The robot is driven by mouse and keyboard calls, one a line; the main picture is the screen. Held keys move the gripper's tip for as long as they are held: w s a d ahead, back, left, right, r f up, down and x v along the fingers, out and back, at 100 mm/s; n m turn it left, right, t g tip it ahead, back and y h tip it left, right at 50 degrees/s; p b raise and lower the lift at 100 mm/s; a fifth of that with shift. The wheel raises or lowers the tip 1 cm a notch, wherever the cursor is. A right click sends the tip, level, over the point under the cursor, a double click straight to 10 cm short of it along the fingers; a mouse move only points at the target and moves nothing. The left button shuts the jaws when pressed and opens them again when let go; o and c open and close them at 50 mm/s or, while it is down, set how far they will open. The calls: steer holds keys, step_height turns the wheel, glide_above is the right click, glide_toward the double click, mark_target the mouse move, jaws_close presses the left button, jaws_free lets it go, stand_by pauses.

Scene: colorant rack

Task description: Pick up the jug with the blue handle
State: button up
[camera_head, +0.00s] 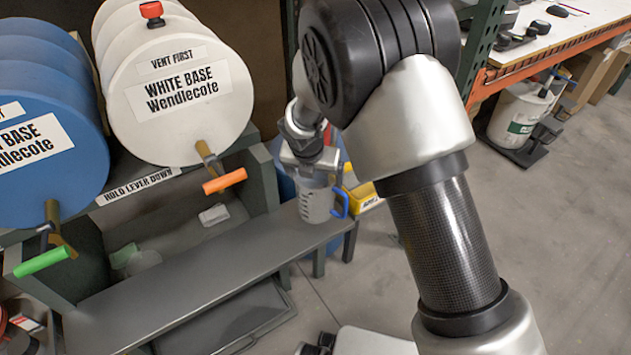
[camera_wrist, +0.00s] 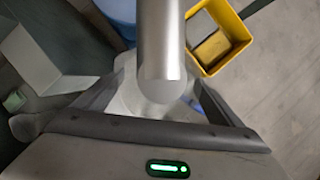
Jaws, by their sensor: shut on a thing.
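The jug (camera_head: 315,205) is a translucent grey-white cup with dark markings and a blue handle (camera_head: 342,204) on its right side. It is upright at the right end of the grey shelf (camera_head: 190,285); I cannot tell whether it touches the shelf. My gripper (camera_head: 318,174) is over the jug from above and shut on it. In the wrist view, my gripper's fingers (camera_wrist: 160,95) stand on either side of the pale jug, which is partly hidden by a grey cylinder. A bit of the blue handle (camera_wrist: 196,106) shows beside the right finger.
A white drum (camera_head: 180,125) and a blue drum (camera_head: 35,165) lie above the shelf, with an orange lever (camera_head: 225,181) and a green lever (camera_head: 42,260) sticking out. A yellow bin (camera_head: 363,195) is just right of the jug. The shelf's middle is clear.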

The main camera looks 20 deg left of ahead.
steer(key=s, duration=1.8)
steer(key=w+d+r+m+g+h, duration=0.1)
steer(key=w+d+r+m+g, duration=0.2)
steer(key=d+m, duration=0.6)
steer(key=w+d+r+m+g+h, duration=0.1)
steer(key=w+d+r+m+g, duration=0.1)
steer(key=w+d+r+m, duration=0.45)
steer(key=w+d+m+g+h, duration=0.2)
steer(key=w+d+m, duration=0.1)
steer(key=d+m, duration=0.75)
steer(key=s+d+r+m+g+y+p, duration=0.1)
steer(key=d+r+m+y+p, duration=0.1)
steer(key=r+m+p, duration=0.3)
steer(key=s+d+r+m+y+p, duration=0.1)
steer(key=d+r+m+p, duration=0.3)
steer(key=r+p, duration=0.9)
steer(key=m+p, duration=0.1)
steer(key=p, duration=0.3)
steer(key=shift+s+r+g+y, duration=0.15)
steer(key=shift+s+g+y, duration=0.25)
